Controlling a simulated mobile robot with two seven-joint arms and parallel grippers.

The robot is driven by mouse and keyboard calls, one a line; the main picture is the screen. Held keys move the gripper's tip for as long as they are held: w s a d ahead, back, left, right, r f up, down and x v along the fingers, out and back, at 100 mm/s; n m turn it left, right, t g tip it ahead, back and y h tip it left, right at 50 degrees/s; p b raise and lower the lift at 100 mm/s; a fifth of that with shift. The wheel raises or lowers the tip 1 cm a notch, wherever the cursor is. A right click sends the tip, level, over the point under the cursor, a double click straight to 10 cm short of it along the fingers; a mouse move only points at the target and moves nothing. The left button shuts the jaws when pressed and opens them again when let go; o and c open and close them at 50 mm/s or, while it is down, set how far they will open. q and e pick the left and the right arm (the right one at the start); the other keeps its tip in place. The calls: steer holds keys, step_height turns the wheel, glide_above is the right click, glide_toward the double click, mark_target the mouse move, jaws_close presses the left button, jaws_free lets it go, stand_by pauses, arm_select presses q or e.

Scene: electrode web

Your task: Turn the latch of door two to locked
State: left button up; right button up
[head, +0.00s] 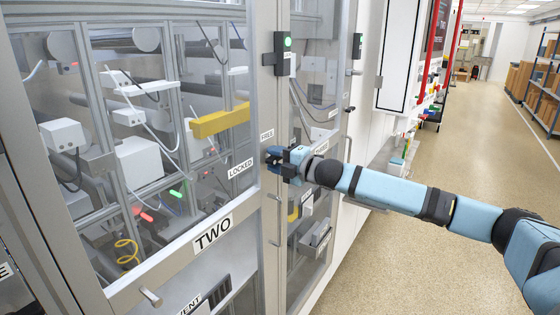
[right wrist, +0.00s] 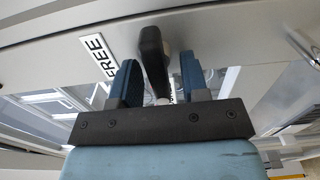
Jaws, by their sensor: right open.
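Door two (head: 182,255) is a grey-framed glazed door with a TWO label (head: 213,234). Its LOCKED label (head: 241,168) and FREE label (head: 267,135) sit on the frame near the right edge; the FREE label also shows in the right wrist view (right wrist: 97,56). My right gripper (head: 271,157) is at the frame beside these labels and hides the latch in the head view. In the right wrist view, the dark latch handle (right wrist: 153,55) stands between the two blue fingers of my open right gripper (right wrist: 159,78). I cannot tell whether either finger touches it. My left gripper is out of view.
A green-lit black unit (head: 287,42) is on the frame above my right gripper. A silver bar handle (head: 150,296) juts out below the TWO label. The aisle floor (head: 440,150) on the right is free.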

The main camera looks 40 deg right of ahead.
steer(key=b+v, duration=0.6)
steer(key=v, duration=0.7)
steer(key=shift+s, duration=0.3)
steer(key=shift+d, duration=0.2)
stand_by(0.4)
